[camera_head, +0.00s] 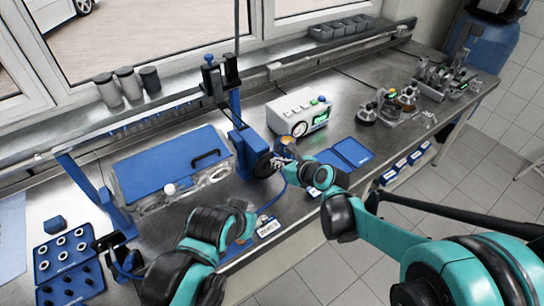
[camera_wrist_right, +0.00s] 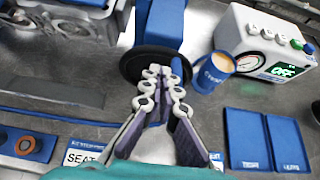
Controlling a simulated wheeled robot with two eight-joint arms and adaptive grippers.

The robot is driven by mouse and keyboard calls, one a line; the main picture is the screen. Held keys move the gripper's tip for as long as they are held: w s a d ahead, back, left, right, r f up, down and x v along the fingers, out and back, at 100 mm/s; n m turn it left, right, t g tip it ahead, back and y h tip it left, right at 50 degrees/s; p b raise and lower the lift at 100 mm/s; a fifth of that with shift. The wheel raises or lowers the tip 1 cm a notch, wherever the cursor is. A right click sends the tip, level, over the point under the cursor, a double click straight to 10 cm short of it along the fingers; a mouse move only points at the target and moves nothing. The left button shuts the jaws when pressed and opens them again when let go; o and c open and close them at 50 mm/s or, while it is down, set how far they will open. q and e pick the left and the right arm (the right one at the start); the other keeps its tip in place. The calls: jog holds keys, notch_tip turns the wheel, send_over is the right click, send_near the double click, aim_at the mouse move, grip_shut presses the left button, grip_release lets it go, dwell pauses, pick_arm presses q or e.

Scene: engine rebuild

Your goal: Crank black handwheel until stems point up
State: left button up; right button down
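The black handwheel (camera_head: 263,166) is on the front of the blue upright stand (camera_head: 240,125); in the right wrist view its dark disc (camera_wrist_right: 133,66) lies behind my fingers. My right gripper (camera_head: 284,162) is at the handwheel's right side. Its grey ringed fingers (camera_wrist_right: 164,76) overlap the disc, with a narrow gap between them. Whether they grip the rim or a handle is hidden. Left of the stand, a blue-topped fixture (camera_head: 165,160) with a black handle and pale metal below spans to another blue post (camera_head: 88,190). I cannot pick out any stems. My left gripper (camera_head: 112,248) is partly hidden, low left.
A grey gauge box (camera_head: 300,112) stands right of the stand, with a blue cup (camera_wrist_right: 214,72) before it. Blue trays (camera_head: 70,285) with rings and black parts lie front left. Small parts crowd the far right bench.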

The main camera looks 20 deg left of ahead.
jog(key=shift+w+d, duration=0.3)
jog(key=shift+w, duration=0.1)
jog(key=shift+w+f, duration=0.1)
dwell(0.3)
jog(key=shift+w+d+b, duration=0.25)
jog(key=shift+d+b, duration=0.05)
jog(key=shift+f, duration=0.1)
jog(key=shift+w+d+f, duration=0.15)
jog(key=shift+w+d, duration=0.1)
jog(key=shift+w, duration=0.1)
jog(key=shift+b, duration=0.3)
